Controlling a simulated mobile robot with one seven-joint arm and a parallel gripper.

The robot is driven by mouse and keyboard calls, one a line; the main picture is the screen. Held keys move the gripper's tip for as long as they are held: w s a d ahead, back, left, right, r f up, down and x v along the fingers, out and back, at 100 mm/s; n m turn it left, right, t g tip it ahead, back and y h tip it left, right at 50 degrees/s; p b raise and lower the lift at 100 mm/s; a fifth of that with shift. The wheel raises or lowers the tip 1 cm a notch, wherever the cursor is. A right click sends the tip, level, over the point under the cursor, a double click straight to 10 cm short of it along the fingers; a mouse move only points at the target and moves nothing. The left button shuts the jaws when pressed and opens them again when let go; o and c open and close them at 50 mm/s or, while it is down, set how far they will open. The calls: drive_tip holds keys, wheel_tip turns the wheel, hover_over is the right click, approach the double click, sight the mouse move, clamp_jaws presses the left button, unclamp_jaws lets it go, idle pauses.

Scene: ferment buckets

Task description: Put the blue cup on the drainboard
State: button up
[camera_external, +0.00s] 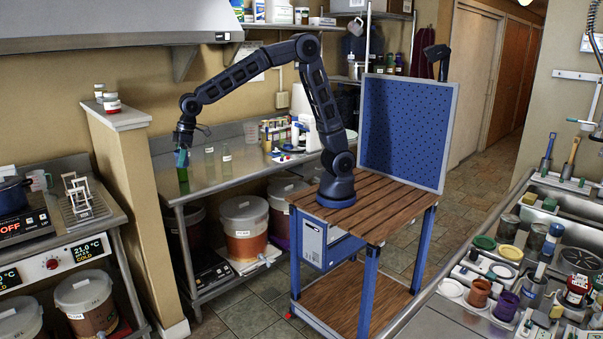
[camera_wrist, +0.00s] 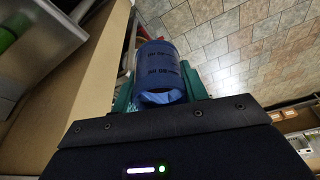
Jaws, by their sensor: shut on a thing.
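The blue cup (camera_wrist: 160,68) shows in the wrist view, with dark printed marks around its side. My gripper (camera_wrist: 158,88) is shut on it, with a green finger on each side. In the external view my gripper (camera_external: 183,160) hangs at the left end of the steel counter (camera_external: 225,172), near the wall partition; the cup is too small to make out clearly there. A ribbed steel surface by the sink (camera_external: 566,204) is at the right; I cannot tell for sure whether it is the drainboard.
A partition (camera_external: 140,180) rises left of my gripper. The right counter holds many cups and jars. A blue pegboard (camera_external: 405,128) stands behind my base.

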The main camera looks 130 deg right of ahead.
drive_tip(key=s+d+m, duration=0.2)
drive_tip(key=s+d, duration=0.4)
drive_tip(key=d, duration=0.5)
drive_tip(key=s+d+m+h, duration=0.15)
drive_tip(key=s+d, duration=0.45)
drive_tip(key=d, duration=0.6)
drive_tip(key=s+d+m, duration=0.3)
drive_tip(key=s+d, duration=0.4)
drive_tip(key=d, duration=0.4)
drive_tip(key=s+d+m+g, duration=0.1)
drive_tip(key=s+d+m, duration=0.1)
drive_tip(key=s+d, duration=0.7)
drive_tip(key=s+d+m+g, duration=0.1)
drive_tip(key=s+d, duration=0.5)
drive_tip(key=s, duration=0.6)
drive_tip(key=s+d+m+g, duration=0.1)
drive_tip(key=s+d+m, duration=0.25)
drive_tip(key=s, duration=1.35)
drive_tip(key=s+d+m, duration=0.2)
drive_tip(key=s+d, duration=0.3)
drive_tip(key=s, duration=1.3)
drive_tip(key=shift+h, duration=0.45)
drive_tip(key=f, duration=2.5)
drive_tip(key=shift+w+a+f, duration=0.1)
drive_tip(key=shift+w+a, duration=0.05)
drive_tip(key=shift+w, duration=0.1)
drive_tip(key=shift+f, duration=0.1)
